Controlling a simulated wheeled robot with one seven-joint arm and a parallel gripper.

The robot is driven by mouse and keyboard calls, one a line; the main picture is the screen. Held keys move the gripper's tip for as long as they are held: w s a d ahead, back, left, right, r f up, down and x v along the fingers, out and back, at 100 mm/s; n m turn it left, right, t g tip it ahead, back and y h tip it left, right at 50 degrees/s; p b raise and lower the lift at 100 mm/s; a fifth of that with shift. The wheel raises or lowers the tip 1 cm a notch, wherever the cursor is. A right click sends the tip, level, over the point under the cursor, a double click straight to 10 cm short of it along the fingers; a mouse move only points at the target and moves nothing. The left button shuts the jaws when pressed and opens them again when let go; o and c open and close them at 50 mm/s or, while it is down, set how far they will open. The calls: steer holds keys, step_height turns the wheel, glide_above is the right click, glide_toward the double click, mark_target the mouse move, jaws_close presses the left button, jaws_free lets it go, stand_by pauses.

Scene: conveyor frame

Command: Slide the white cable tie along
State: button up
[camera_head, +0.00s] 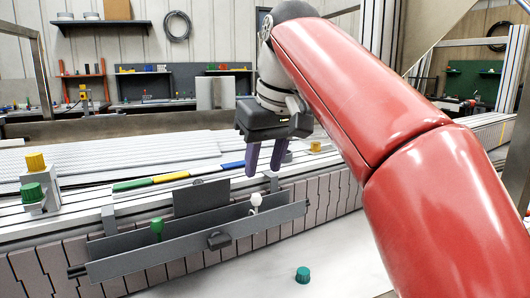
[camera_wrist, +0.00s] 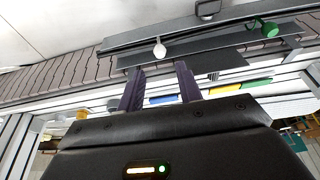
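The white cable tie (camera_head: 255,201) shows as a small white knob-headed piece standing in a long grey trough (camera_head: 130,262) on the conveyor's near side. In the wrist view the white piece (camera_wrist: 159,48) lies just beyond the fingertips, roughly in line with the gap between them. A similar green piece (camera_head: 157,229) stands farther left in the trough. My gripper (camera_head: 263,172) has two purple fingers, spread apart and empty, above and slightly behind the white piece. In the wrist view the open gripper (camera_wrist: 161,70) is apart from the white piece.
A dark upright plate (camera_head: 202,198) stands behind the trough between the two pieces. A black handle (camera_head: 218,240) sits on the trough's front. Green and yellow knobs (camera_head: 35,162) are at left, another yellow knob (camera_head: 315,147) behind right. A green cap (camera_head: 303,274) lies on the pale front surface.

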mark_target(257, 195)
steer(key=b+x, duration=0.2)
steer(key=x, duration=0.6)
steer(key=shift+s, duration=0.2)
steer(key=shift+r, duration=0.1)
steer(key=shift+c, duration=0.3)
steer(key=shift+r, duration=0.1)
jaws_close()
